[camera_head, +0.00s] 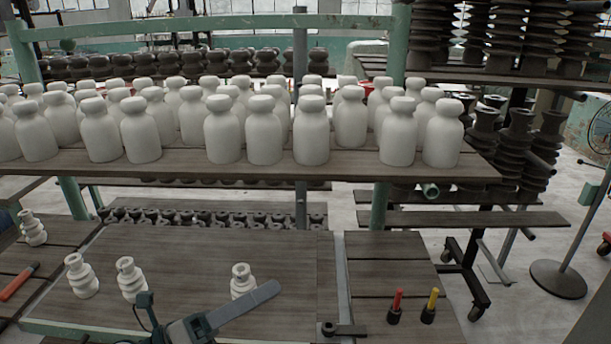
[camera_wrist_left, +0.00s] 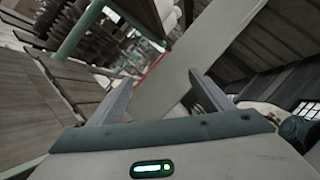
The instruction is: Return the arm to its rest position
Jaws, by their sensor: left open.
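My left gripper (camera_head: 240,304) shows at the bottom middle of the head view, low over the front wooden table (camera_head: 200,250). A long grey part of it points up and right, and it covers the lower part of a small white ribbed piece (camera_head: 241,276). In the left wrist view the left gripper (camera_wrist_left: 162,92) has its two grey fingers spread apart. I see nothing held between them; a pale, broad beam-like surface (camera_wrist_left: 210,45) passes behind. My right gripper is in neither view.
More white ribbed pieces (camera_head: 131,280) stand on the table. A red-handled tool (camera_head: 18,282) lies left; a red-topped (camera_head: 396,303) and a yellow-topped item (camera_head: 431,303) stand right. White bottle-shaped pieces (camera_head: 264,133) crowd the raised shelf (camera_head: 300,172). A round-based stand (camera_head: 558,278) is at right.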

